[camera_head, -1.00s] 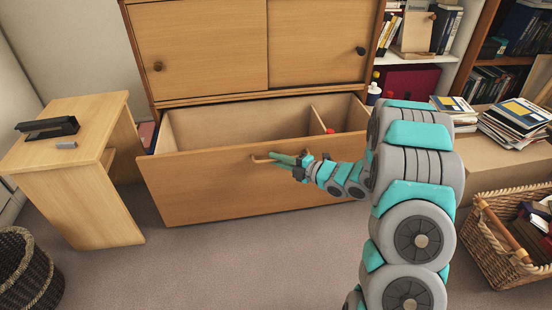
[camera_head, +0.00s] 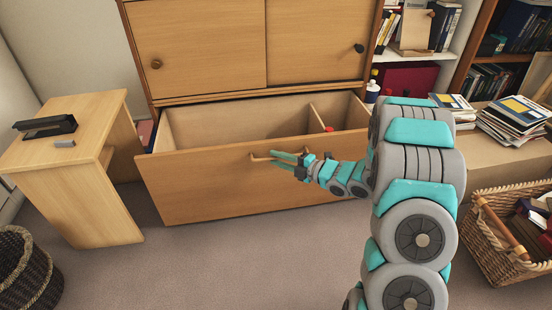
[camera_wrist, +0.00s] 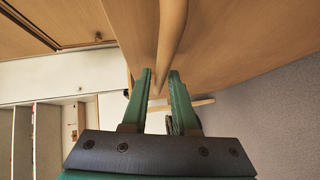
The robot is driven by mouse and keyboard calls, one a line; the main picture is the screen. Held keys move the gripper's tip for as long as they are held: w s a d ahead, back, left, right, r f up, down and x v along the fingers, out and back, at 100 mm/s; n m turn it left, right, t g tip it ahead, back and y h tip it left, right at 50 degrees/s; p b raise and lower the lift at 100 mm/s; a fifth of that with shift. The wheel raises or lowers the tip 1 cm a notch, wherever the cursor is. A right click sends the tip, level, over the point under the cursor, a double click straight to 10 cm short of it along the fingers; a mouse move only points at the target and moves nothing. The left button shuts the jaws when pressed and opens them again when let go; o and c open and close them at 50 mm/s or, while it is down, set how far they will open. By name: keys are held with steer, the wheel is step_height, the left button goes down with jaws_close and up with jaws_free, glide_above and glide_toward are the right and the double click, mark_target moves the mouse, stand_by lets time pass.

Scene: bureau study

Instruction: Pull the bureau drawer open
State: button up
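The bureau drawer (camera_head: 215,185) is pulled well out from under the cabinet, and its inside shows from above. Its wooden bar handle (camera_head: 258,158) is on the front panel. My gripper (camera_head: 273,158) is at the handle, coming from the right. In the wrist view the two green fingers (camera_wrist: 161,76) stand apart, with the handle (camera_wrist: 171,35) running between their tips and small gaps beside it. The gripper looks open around the handle, not clamped on it. Part of the drawer's right end is hidden by my arm.
A small red-topped item (camera_head: 328,129) is in the drawer by a divider. A side table (camera_head: 95,115) with a black stapler-like object (camera_head: 46,126) stands left. Wicker baskets stand at lower left (camera_head: 28,268) and right (camera_head: 490,250). Carpet in front is clear.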

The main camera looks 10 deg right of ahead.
steer(key=f+v, duration=0.1)
steer(key=v, duration=0.5)
steer(key=shift+s+d+r, duration=0.25)
steer(key=shift+s+r, duration=0.1)
steer(key=shift+r, duration=0.2)
steer(key=shift+d, duration=0.1)
